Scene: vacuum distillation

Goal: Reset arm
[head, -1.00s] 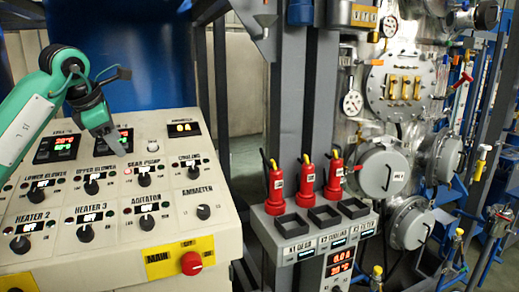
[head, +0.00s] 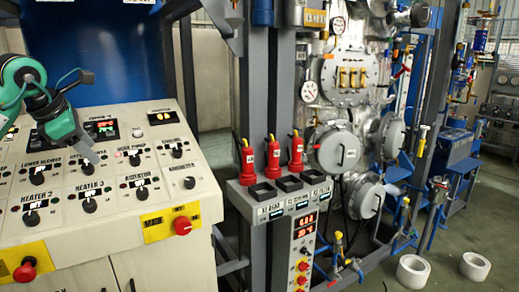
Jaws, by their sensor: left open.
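My left arm comes in from the left edge in green and grey. My left gripper (head: 92,156) hangs over the upper part of the white control panel (head: 110,220), in front of its knobs and displays. Its jaws are open and nothing shows between them. I cannot tell from this view how far it is above the panel face. It partly hides the display and the upper row of knobs. My right gripper is not in view.
Several knobs and a red button (head: 182,226) sit on the panel. To the right, red plugs (head: 273,158) stand upright on a grey post box (head: 287,203). Behind are steel vessels (head: 338,151).

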